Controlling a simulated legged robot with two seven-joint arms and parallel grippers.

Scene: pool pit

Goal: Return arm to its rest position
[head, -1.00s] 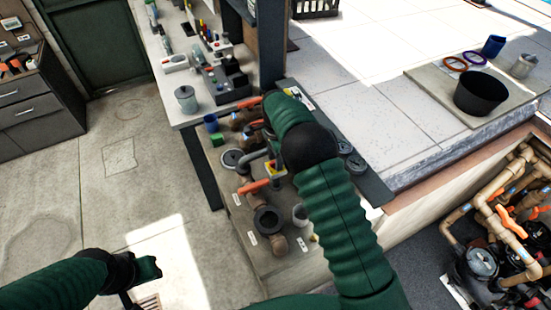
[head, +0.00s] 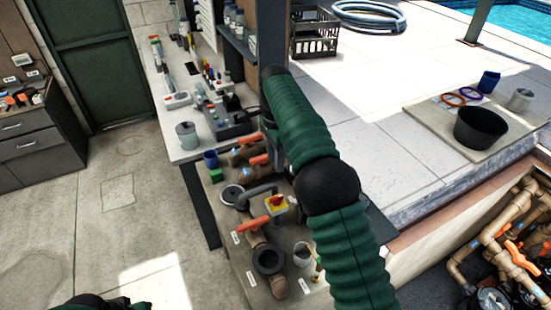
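My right arm is green with a black elbow joint and rises from the bottom right across the middle of the head view. Its forearm points up and away over the workbench. My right gripper (head: 268,122) is at the far end, mostly hidden behind the forearm near the brown pipes with orange valve handles. I cannot see its fingers well enough to tell whether it is open or holds anything. Of my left arm only a dark green sliver shows at the bottom left edge; its gripper is out of the picture.
Below the forearm, a bench panel holds a red and yellow switch (head: 276,203), an orange handle (head: 254,224) and a black-flanged pipe (head: 268,260). A black bucket (head: 481,127) stands on a slab at right. A black crate (head: 315,38) is behind. The floor at left is clear.

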